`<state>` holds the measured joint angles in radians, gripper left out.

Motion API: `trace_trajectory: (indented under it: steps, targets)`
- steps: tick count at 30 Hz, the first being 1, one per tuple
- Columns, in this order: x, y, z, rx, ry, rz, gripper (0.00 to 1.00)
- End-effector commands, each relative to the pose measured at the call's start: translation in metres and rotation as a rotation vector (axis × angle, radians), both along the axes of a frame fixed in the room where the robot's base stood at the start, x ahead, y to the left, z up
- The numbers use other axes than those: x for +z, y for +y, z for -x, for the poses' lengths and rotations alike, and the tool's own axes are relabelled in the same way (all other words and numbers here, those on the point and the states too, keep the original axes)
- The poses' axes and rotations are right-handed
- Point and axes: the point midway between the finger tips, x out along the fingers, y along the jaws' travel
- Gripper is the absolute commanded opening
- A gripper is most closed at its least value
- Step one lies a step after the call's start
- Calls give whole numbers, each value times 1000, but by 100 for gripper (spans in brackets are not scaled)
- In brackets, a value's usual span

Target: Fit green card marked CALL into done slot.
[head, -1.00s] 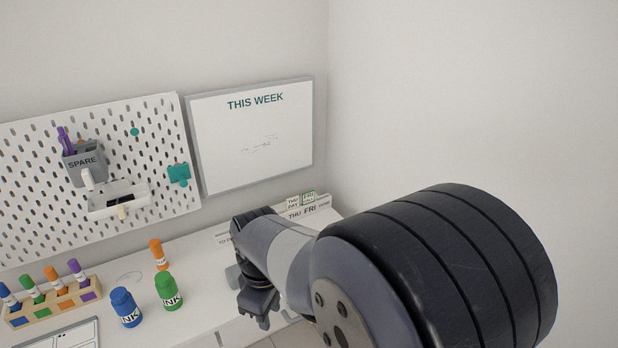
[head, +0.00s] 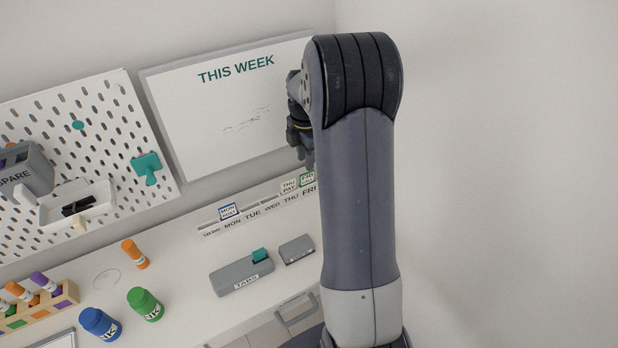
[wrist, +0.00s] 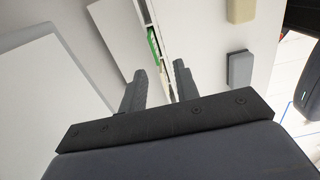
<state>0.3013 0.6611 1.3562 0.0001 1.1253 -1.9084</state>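A green-bordered card (head: 307,180) stands toward the right end of the weekday rail (head: 265,205), by FRI, partly hidden behind my arm. Its top line reads FRI; its lower line is too small to read. A green card edge also shows in the wrist view (wrist: 153,42), ahead of the gap between my fingers. My gripper (head: 307,158) hangs just above and behind this card in the head view. In the wrist view my gripper (wrist: 160,80) has its fingers apart with nothing between them. I cannot make out a slot labelled done; part of the rail is hidden.
A card marked THU (head: 289,187) stands close left of the green one; a blue-bordered MON card (head: 228,211) is farther left. The whiteboard (head: 225,110) is close behind my gripper. A TABS box (head: 242,278) and a grey block (head: 297,249) lie in front.

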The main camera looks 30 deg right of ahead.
Motion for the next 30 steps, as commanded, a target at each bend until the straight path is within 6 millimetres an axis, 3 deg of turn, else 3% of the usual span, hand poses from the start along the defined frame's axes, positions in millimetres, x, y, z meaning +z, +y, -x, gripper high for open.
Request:
trace_trajectory:
  steps: [19,28,30]
  targets:
    - [-69,-8,-7,-2,2,-1,30]
    - [-74,-8,-7,-2,-1,1,30]
    - [-74,-8,-7,-2,-1,1,24]
